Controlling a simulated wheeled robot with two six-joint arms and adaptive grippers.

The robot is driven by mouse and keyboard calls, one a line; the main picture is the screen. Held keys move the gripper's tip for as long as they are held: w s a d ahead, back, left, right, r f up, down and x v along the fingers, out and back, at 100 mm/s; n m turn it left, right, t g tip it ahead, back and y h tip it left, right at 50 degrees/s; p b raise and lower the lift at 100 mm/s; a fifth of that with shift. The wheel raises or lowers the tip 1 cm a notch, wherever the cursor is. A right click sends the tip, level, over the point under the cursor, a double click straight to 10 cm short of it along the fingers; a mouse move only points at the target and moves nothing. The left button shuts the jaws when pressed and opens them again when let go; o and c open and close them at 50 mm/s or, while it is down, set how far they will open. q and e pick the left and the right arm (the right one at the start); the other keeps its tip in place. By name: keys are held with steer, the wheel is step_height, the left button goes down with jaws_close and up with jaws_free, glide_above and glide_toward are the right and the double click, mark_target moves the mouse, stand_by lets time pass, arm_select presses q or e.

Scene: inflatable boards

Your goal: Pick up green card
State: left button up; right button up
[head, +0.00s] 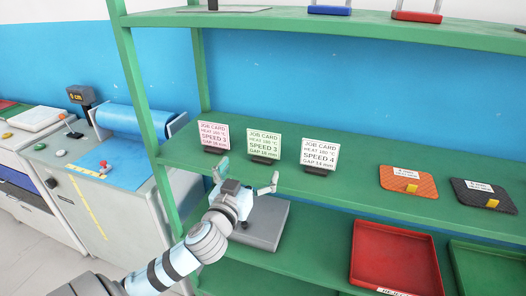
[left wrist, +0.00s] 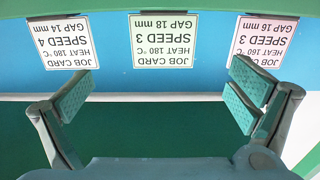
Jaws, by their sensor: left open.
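The green job card (head: 264,145) stands upright in a small dark holder on the green middle shelf, between a pink card (head: 214,135) and a white card (head: 319,154). My left gripper (head: 247,176) is in front of and below the green card, apart from it, open and empty. In the left wrist view the green card (left wrist: 164,40) appears upside down, centred beyond the two spread fingers (left wrist: 163,100). There the white card (left wrist: 64,42) is at the left and the pink card (left wrist: 262,40) at the right, partly behind a finger. My right gripper is not in view.
An orange pad (head: 408,181) and a black pad (head: 483,196) lie farther right on the same shelf. Below are a grey box (head: 262,222) and a red tray (head: 395,258). A green shelf post (head: 143,100) stands to the left.

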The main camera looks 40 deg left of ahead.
mark_target(263, 148)
arm_select(q)
steer(key=x, duration=0.6)
steer(key=p+x, duration=0.1)
steer(key=x, duration=0.3)
steer(key=shift+s+a+f, duration=0.15)
steer(key=shift+a+f, duration=0.15)
steer(key=shift+w+a+f, duration=0.15)
steer(key=shift+w+f, duration=0.05)
steer(key=shift+w, duration=0.3)
steer(key=c, duration=1.2)
